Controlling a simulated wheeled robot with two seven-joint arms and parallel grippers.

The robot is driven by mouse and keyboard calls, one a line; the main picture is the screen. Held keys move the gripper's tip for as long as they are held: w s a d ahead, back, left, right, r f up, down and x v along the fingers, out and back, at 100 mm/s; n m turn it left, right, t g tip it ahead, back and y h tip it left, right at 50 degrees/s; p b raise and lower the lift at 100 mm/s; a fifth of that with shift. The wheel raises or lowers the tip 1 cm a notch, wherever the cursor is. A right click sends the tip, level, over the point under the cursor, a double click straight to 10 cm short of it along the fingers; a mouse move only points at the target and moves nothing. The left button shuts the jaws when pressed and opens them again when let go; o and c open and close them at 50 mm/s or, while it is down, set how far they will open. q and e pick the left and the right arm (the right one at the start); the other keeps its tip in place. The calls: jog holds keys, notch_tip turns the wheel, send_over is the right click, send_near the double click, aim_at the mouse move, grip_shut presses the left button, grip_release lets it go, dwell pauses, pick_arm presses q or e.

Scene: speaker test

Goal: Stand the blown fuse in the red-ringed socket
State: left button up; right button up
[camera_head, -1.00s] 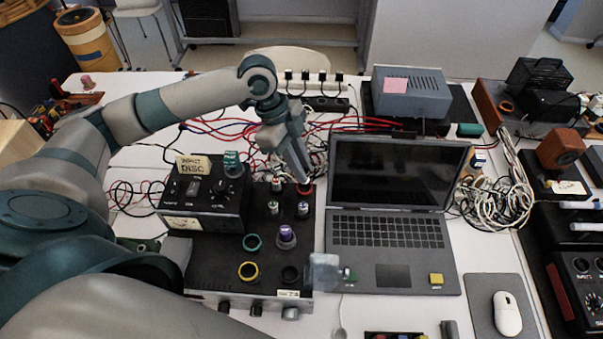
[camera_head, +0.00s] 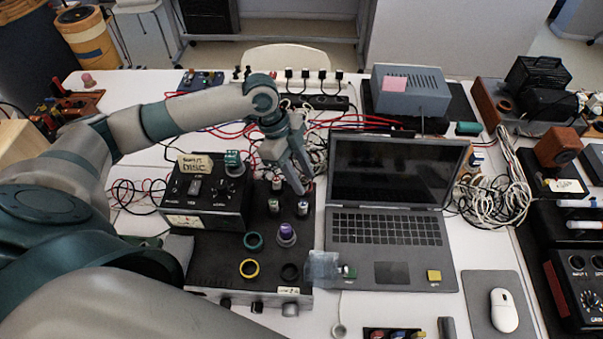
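My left gripper (camera_head: 301,184) reaches down over the back right of the black panel (camera_head: 215,262). Its two fingers look spread apart, and I make out nothing held between them. They cover the place of the red-ringed socket, which I cannot see now. Small capped cylinders that look like fuses stand just in front and to the left: one (camera_head: 302,208) by the fingertips, one (camera_head: 273,206) further left, one (camera_head: 276,184) behind. A larger purple-topped cylinder (camera_head: 286,233) stands upright nearer the front. I cannot tell which fuse is blown. My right gripper is not in view.
The panel also has a green ring (camera_head: 253,241), a yellow ring (camera_head: 249,268) and a black ring (camera_head: 290,271). A black box (camera_head: 205,205) with a DISC label stands left of the gripper. An open laptop (camera_head: 390,235) is close on the right. Cables (camera_head: 225,130) lie behind.

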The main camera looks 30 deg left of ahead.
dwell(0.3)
pick_arm(q)
jog(key=shift+r, duration=0.25)
jog(key=shift+a+r, duration=0.1)
jog(key=shift+r, duration=0.15)
jog(key=b+v, duration=0.3)
jog(key=v, duration=0.8)
jog(key=shift+r, duration=0.3)
jog(key=shift+a, duration=0.1)
